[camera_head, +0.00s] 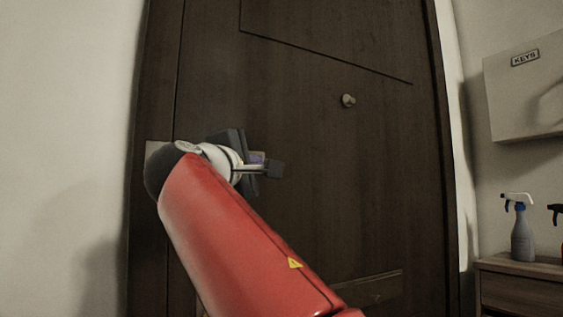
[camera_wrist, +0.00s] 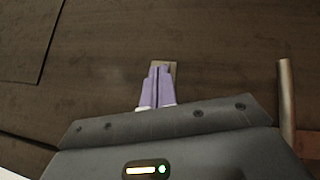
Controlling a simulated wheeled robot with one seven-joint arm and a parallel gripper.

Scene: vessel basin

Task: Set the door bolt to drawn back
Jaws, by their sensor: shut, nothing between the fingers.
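The dark wooden door (camera_head: 310,200) fills the middle of the head view. My gripper (camera_head: 259,158) is in front of its left part, and my red arm hides part of the door there. In the wrist view my gripper (camera_wrist: 159,70) has its two purple fingers together, with nothing between them. A small tan plate (camera_wrist: 172,70) lies on the door just behind the fingertips; I cannot tell whether they touch it. A metal rod (camera_wrist: 286,95) stands at the right, apart from the fingers. I cannot tell which of these fittings is the bolt, or its setting.
A pale plate (camera_head: 155,150) shows at the door's left edge, partly behind my arm. A round knob (camera_head: 348,100) sits higher on the door. At the right are a KEYS box (camera_head: 525,95) on the wall and a spray bottle (camera_head: 521,235) on a wooden cabinet (camera_head: 520,290).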

